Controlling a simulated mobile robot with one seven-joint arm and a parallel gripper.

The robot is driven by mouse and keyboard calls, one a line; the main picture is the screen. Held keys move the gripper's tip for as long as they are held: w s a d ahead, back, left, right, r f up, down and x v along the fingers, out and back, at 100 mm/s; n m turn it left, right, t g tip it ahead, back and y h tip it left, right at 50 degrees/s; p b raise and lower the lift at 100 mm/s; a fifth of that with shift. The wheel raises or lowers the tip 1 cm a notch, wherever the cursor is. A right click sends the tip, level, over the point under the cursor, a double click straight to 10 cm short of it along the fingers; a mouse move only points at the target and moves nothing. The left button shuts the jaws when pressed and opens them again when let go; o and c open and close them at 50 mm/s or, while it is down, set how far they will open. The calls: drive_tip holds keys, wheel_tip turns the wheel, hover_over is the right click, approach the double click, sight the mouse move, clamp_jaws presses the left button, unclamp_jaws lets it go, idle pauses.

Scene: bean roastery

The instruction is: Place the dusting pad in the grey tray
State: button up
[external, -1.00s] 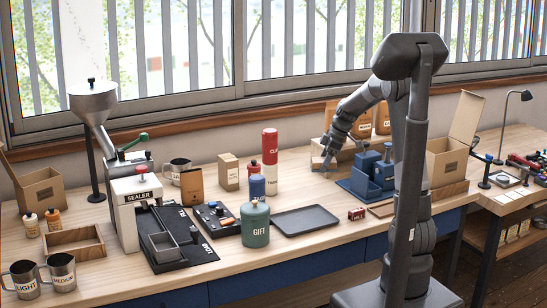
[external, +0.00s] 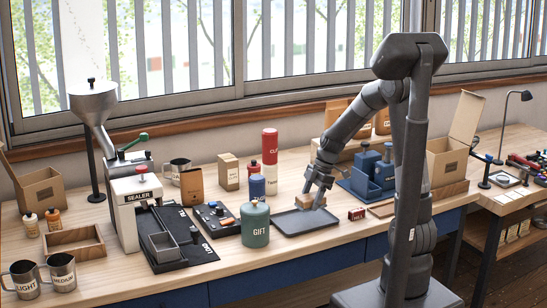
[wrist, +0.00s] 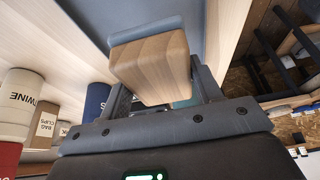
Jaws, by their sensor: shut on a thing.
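The dusting pad (wrist: 150,68) has a wooden block and a grey-blue pad. In the wrist view, my gripper (wrist: 158,92) is shut on its wooden part. In the external view, my gripper (external: 315,193) is low over the grey tray (external: 312,229), with the pad (external: 305,202) small and partly hidden between the fingers. The tray is flat with a low rim. Its surface (wrist: 85,12) fills the top of the wrist view behind the pad. I cannot tell whether the pad touches the tray.
A green GIFT canister (external: 256,225) stands just left of the tray. A blue canister (external: 257,187) and a cream TWINE canister (wrist: 17,97) stand at the back left.

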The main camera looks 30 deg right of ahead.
sight(304, 221)
drive_tip(key=shift+w+a+f, duration=0.2)
drive_tip(key=shift+a+f, duration=0.2)
drive_tip(key=shift+a, duration=0.15)
drive_tip(key=shift+w+a+f, duration=0.15)
drive_tip(key=shift+a+f, duration=0.2)
drive_tip(key=shift+a, duration=0.15)
drive_tip(key=shift+f, duration=1.9)
drive_tip(key=shift+f, duration=0.15)
drive_tip(key=o, duration=1)
